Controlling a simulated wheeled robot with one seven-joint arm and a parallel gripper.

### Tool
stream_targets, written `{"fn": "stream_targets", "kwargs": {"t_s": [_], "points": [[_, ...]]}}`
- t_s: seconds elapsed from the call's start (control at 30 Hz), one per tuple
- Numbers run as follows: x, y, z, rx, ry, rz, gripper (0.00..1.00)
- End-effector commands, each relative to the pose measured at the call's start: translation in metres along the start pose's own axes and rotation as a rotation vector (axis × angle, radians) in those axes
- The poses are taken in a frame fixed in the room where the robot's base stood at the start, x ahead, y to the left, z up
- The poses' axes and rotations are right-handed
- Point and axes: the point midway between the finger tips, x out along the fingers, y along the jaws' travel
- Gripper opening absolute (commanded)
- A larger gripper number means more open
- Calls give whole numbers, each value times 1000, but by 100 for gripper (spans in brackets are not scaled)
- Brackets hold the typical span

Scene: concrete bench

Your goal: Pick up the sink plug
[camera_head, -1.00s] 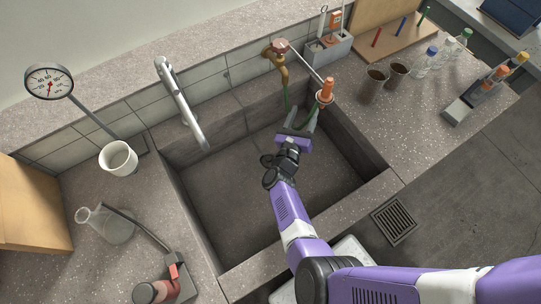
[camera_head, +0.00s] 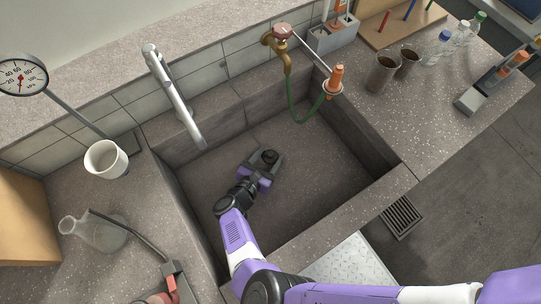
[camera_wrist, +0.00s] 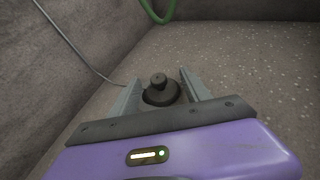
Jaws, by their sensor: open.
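The sink plug (camera_head: 269,157) is a small dark round stopper with a knob on top. It sits upright on the floor of the sink (camera_head: 320,165). In the wrist view the plug (camera_wrist: 160,91) stands between the two grey fingers of my gripper (camera_wrist: 160,86). My gripper (camera_head: 266,160) is low in the sink, with its fingers open on either side of the plug.
Sink walls surround the gripper. A white mug (camera_head: 106,160) and flask (camera_head: 92,232) stand left. The right sink floor is clear.

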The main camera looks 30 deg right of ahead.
Motion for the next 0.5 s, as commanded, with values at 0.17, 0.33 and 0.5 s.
{"fn": "stream_targets", "kwargs": {"t_s": [0.17, 0.33, 0.5], "points": [[16, 0, 0, 0, -1, 0, 56], [16, 0, 1, -1, -1, 2, 56], [16, 0, 1, -1, -1, 1, 34]]}}
